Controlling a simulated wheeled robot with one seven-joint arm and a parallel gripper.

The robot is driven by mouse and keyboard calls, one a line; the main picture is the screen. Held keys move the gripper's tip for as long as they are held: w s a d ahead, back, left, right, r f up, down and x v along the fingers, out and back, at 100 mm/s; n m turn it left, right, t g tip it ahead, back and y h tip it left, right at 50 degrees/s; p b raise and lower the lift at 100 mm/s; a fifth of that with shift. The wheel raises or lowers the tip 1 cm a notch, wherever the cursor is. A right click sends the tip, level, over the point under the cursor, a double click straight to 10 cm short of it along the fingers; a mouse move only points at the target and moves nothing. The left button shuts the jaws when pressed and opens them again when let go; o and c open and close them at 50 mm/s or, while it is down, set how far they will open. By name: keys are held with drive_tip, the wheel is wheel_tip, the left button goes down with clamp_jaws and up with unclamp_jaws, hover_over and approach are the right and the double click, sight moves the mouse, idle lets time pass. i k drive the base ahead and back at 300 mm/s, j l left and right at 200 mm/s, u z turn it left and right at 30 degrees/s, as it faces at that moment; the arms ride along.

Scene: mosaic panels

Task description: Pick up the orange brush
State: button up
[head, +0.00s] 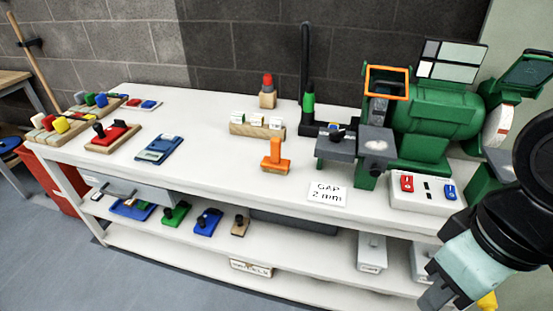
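An orange brush (275,157) stands on the white bench top near its front edge, in the middle of the head view. It has a flat orange base and an upright orange handle. My arm comes in at the right edge of the view. My gripper is not clearly visible; the arm's lower end is at the bottom right, well apart from the brush. Nothing covers the brush.
A green grinder (437,117) stands right of the brush, with a grey rest (336,148) jutting forward. A "GAP 2 mm" card (327,194) lies near the front edge. A wooden block with white labels (257,130) is behind the brush.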

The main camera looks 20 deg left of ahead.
sight(274, 164)
drive_tip(key=k+l+z, duration=0.15)
drive_tip(key=z, duration=0.35)
drive_tip(key=u, duration=1.35)
drive_tip(key=i+j+z, duration=0.4)
drive_tip(key=i, duration=0.2)
drive_tip(key=i+j+z, duration=0.4)
drive_tip(key=i+j, duration=0.05)
drive_tip(key=i, duration=0.15)
